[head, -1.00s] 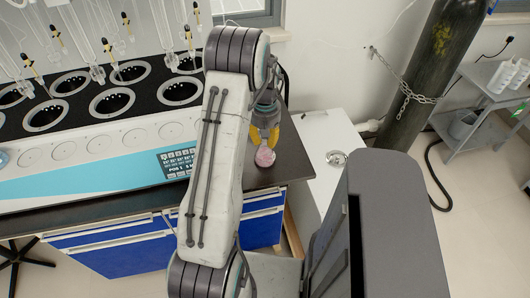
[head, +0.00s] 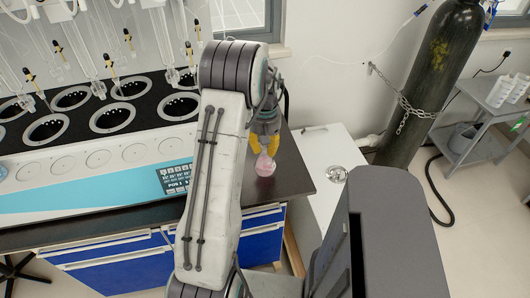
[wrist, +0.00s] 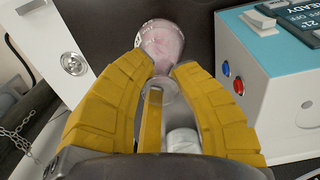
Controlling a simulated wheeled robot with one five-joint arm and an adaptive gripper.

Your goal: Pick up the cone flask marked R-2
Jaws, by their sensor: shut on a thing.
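A small glass cone flask (head: 264,168) with pink contents is at the right end of the dark bench top, beside the distiller. In the wrist view the flask (wrist: 163,45) is at the top middle, its neck between the yellow fingers. My gripper (head: 263,150) is above the flask and shut on its neck; it also shows in the wrist view (wrist: 165,75). I cannot read a mark on the flask. I cannot tell whether its base touches the bench.
The multi-position distiller (head: 100,170) stands close on the left, with its control panel (wrist: 290,20) near the gripper in the wrist view. A white cabinet (head: 325,150) is right of the bench. A chained gas cylinder (head: 435,80) and a grey trolley (head: 485,125) stand farther right.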

